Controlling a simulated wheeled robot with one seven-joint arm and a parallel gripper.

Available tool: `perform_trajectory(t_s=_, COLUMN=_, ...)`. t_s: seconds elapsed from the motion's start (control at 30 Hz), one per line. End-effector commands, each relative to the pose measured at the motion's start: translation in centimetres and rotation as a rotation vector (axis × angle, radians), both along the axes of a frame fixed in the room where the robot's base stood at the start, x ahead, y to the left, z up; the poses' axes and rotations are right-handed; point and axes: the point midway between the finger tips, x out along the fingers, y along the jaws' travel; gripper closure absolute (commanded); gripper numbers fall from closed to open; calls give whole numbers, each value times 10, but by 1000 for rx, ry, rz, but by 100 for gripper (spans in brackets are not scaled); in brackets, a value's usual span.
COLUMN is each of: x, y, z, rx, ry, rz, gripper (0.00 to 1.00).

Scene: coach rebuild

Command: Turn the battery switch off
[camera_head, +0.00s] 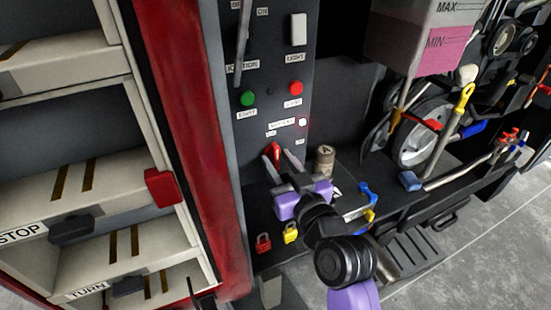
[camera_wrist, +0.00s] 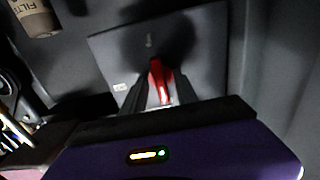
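The battery switch is a red handle (camera_head: 276,151) low on the dark control panel (camera_head: 262,115), beneath a label that seems to read BATTERY. A small ON label (camera_head: 271,133) is at its upper left and another small label (camera_head: 300,141), too small to read surely, is at its right. My gripper (camera_head: 279,160) is at the switch with its fingers apart, one on each side of the red handle. In the wrist view, the red handle (camera_wrist: 159,80) stands between the two fingers (camera_wrist: 158,92). Firm contact cannot be told.
A small lit lamp (camera_head: 303,122) is above the switch. Green (camera_head: 247,98) and red (camera_head: 295,87) buttons are higher up. A brown cylinder (camera_head: 325,160) stands close right of my gripper. Red (camera_head: 263,243) and yellow (camera_head: 290,233) padlocks are below. A red post (camera_head: 195,130) bounds the left.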

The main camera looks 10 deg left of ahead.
Motion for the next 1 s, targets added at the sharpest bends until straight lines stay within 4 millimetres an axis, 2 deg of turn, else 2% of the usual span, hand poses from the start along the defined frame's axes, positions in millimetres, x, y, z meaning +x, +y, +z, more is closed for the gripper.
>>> perform_trajectory(t_s=0.07, x=0, y=0, z=0, rx=0, ry=0, rz=0, gripper=65)
perform_trajectory(t_s=0.1, x=0, y=0, z=0, rx=0, ry=0, rz=0, gripper=68)
perform_trajectory(t_s=0.27, x=0, y=0, z=0, rx=0, ry=0, rz=0, gripper=100)
perform_trajectory(t_s=0.53, x=0, y=0, z=1, rx=20, ry=15, rz=0, gripper=100)
perform_trajectory(t_s=1.0, x=0, y=1, z=3, rx=254, ry=173, rz=1, gripper=100)
